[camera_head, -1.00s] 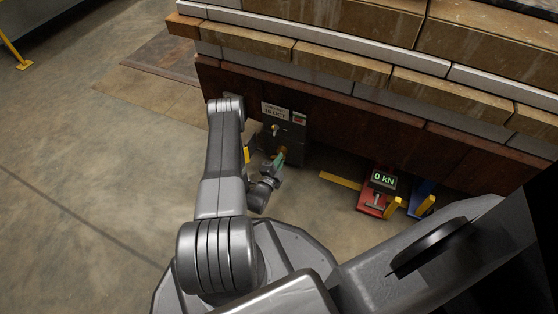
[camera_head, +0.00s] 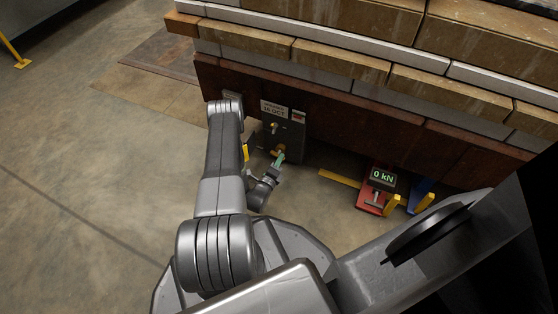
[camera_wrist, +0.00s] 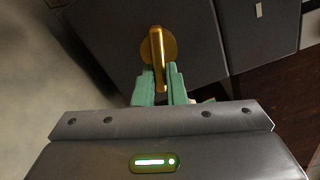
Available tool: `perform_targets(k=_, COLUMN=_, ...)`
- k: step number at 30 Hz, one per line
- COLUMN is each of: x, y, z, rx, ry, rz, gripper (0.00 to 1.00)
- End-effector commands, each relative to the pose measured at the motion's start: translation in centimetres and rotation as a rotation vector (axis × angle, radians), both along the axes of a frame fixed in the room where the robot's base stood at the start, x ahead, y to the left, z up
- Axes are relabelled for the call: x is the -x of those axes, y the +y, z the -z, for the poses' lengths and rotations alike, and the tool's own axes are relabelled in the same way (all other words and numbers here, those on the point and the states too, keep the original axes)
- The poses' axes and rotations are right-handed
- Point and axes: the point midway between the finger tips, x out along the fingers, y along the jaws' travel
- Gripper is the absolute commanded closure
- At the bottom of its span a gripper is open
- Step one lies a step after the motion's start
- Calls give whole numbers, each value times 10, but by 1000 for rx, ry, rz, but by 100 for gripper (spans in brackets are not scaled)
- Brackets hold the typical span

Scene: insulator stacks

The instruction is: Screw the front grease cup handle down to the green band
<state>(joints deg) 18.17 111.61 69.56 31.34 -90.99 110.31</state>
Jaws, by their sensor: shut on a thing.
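The front grease cup handle (camera_wrist: 157,48) is a brass bar on a round brass cap in the wrist view, against a dark grey housing. My gripper (camera_wrist: 160,82) has green fingers closed around the lower end of the bar. In the head view my gripper (camera_head: 279,158) is at the low brass fitting on the front of the dark box (camera_head: 292,130). The green band is not distinguishable in either view; the gripper and cap hide the stem behind.
A second brass fitting (camera_head: 274,127) sits higher on the box, below a date label (camera_head: 273,109). To the right stand a red jack (camera_head: 371,202) with a "0 kN" display (camera_head: 383,177) and yellow bars. Stacked beams rise behind. Open floor lies to the left.

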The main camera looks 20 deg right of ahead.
Motion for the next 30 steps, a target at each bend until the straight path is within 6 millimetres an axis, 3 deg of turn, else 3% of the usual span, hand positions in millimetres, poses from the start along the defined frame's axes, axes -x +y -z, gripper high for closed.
perform_targets(k=18, x=-1, y=-1, z=1, rx=-28, ry=-32, rz=1, gripper=100)
perform_targets(k=19, x=-1, y=-1, z=1, rx=-28, ry=-32, rz=1, gripper=85)
perform_targets(k=22, x=-1, y=0, z=1, rx=-27, ry=-31, rz=1, gripper=67)
perform_targets(k=30, x=-1, y=0, z=1, rx=-26, ry=-30, rz=0, gripper=67)
